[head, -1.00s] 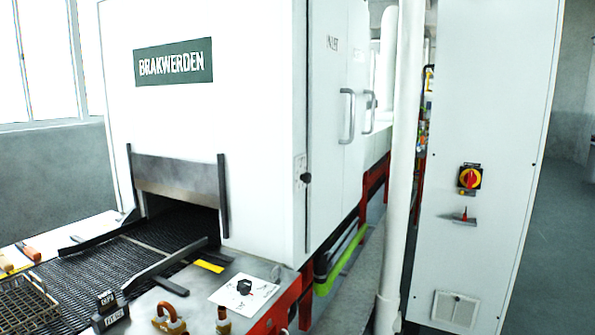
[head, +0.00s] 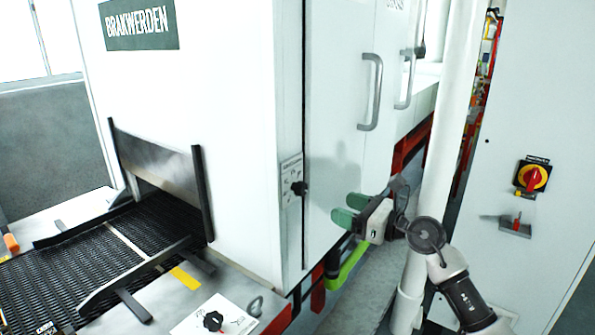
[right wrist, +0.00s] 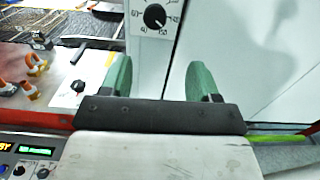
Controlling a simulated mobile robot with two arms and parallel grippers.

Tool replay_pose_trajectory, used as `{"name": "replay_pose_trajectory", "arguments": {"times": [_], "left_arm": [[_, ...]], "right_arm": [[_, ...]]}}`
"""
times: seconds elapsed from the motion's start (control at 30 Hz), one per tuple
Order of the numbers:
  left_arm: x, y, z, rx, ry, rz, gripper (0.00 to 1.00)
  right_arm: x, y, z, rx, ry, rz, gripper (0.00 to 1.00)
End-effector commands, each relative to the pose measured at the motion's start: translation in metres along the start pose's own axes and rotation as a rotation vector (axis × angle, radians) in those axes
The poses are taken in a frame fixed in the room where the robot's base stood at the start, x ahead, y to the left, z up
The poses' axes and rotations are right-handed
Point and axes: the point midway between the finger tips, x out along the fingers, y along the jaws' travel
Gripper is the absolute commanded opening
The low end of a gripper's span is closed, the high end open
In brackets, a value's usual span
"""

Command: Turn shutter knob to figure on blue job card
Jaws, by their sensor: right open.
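A black knob (head: 298,188) sits on a small white scale plate on the oven's wall, right of the mouth. In the right wrist view this knob (right wrist: 155,16) shows at the top with figures around it, only partly legible. A second black knob (head: 213,320) is on a white plate on the bench; I cannot tell from labels which is the shutter knob. My right gripper (head: 345,208), with green fingers, is open and empty, right of the wall knob and apart from it. In the right wrist view its fingers (right wrist: 160,75) stand below the knob. No blue job card shows.
The mesh belt (head: 95,255) runs into the oven mouth under a metal shutter plate (head: 155,165). Door handles (head: 371,92) project right of the wall knob. A white pipe (head: 446,150) stands beside my right arm. A cabinet with a red-yellow switch (head: 531,178) is at right.

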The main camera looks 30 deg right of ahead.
Motion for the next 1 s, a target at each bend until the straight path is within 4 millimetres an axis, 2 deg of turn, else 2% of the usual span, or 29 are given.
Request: {"name": "replay_pose_trajectory", "arguments": {"times": [0.03, 0.17, 0.43, 0.7, 1.0], "left_arm": [[-0.002, -0.002, 0.0, 0.001, -0.001, -0.002, 0.43], [-0.008, -0.006, 0.001, 0.003, -0.002, -0.008, 0.43], [-0.032, -0.016, 0.003, 0.002, -0.01, -0.02, 0.43], [-0.046, -0.012, 0.001, 0.0, -0.008, -0.015, 0.43], [-0.047, -0.006, -0.001, 0.0, -0.006, -0.008, 0.43]], "right_arm": [[-0.001, 0.002, 0.009, -0.038, 0.002, 0.001, 0.61], [0.007, 0.002, 0.014, -0.062, 0.004, -0.002, 0.61], [0.055, 0.001, 0.017, -0.057, 0.001, -0.001, 0.61], [0.096, 0.001, 0.013, -0.054, 0.002, -0.002, 0.61], [0.107, 0.002, 0.01, -0.057, 0.005, -0.001, 0.61]]}}
